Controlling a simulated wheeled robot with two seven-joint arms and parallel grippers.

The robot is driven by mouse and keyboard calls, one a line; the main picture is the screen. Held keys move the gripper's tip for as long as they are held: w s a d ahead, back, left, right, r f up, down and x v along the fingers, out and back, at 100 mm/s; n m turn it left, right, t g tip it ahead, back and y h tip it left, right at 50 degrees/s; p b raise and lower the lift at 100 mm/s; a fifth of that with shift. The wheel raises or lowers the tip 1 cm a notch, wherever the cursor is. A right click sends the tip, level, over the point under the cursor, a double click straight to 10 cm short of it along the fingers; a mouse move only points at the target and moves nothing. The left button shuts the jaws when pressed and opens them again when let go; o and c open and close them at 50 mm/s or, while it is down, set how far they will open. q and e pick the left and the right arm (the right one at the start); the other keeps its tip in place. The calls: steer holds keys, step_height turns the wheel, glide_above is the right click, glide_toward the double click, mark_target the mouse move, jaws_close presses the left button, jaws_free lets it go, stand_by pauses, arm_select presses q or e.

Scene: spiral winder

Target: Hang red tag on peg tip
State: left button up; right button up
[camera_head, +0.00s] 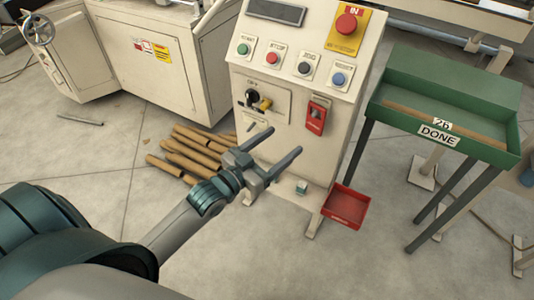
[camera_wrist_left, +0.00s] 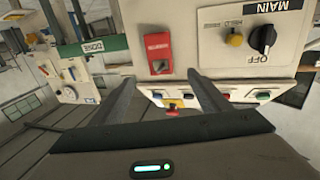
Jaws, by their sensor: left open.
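The red tag (camera_head: 316,117) is on the right part of the cream machine's front, below the buttons. It also shows in the left wrist view (camera_wrist_left: 158,54), upper middle, with a dark spot on its face. A yellow-ended part (camera_head: 264,104) sticks out beside the black switch (camera_head: 252,97); it also shows in the left wrist view (camera_wrist_left: 234,39). I cannot tell whether it is the peg. My left gripper (camera_head: 281,140) is open and empty, in front of the machine and apparently below the tag. In the wrist view its fingers (camera_wrist_left: 162,79) are apart with nothing between them.
The machine's sloped panel (camera_head: 295,66) carries several buttons and a red emergency stop (camera_head: 346,23). A red tray (camera_head: 346,207) sits low at the machine's right. A green DONE table (camera_head: 445,90) stands at right.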

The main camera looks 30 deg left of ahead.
arm_select(q)
steer(key=v, duration=0.4)
steer(key=shift+s, duration=0.2)
arm_select(e)
steer(key=shift+s+d+f, duration=0.15)
steer(key=shift+s+d, duration=0.1)
steer(key=shift+s, duration=0.35)
